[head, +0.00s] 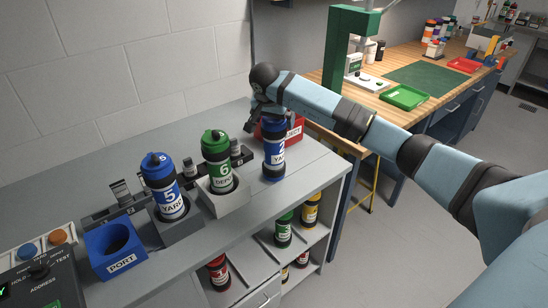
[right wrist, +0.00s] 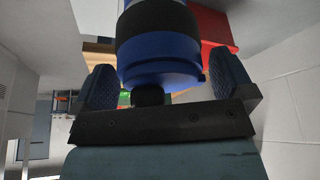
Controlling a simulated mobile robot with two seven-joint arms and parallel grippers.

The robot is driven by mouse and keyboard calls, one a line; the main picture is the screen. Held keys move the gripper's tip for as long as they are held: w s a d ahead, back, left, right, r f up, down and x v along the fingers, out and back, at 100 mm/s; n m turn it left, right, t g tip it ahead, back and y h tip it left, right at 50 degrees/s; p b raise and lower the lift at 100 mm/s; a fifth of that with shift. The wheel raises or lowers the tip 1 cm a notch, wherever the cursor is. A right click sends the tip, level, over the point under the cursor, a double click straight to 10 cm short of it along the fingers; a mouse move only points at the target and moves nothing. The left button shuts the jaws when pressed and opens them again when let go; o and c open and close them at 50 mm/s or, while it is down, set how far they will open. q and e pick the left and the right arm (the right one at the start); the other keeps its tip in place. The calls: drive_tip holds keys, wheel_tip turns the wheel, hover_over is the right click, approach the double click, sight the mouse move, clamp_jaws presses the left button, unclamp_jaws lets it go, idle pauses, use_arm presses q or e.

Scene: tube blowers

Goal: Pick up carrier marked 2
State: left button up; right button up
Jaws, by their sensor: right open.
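The carrier marked 2 (head: 274,157) is a blue canister with a white label and dark bands. It appears to stand upright on the grey bench near its right end. My right gripper (head: 264,112) is at its top and partly hides it. In the right wrist view the blue end of the carrier (right wrist: 162,62) lies between the two spread fingers of my right gripper (right wrist: 163,88), with gaps visible on both sides. My right gripper is open. My left gripper is not in view.
A red box (head: 296,131) is close behind the carrier. Green carrier 6 (head: 217,160) and blue carrier 5 (head: 163,185) stand in grey holders to the left. An empty blue port holder (head: 115,262) is further left. More carriers sit on shelves below.

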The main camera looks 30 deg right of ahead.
drive_tip(key=c, duration=1.2)
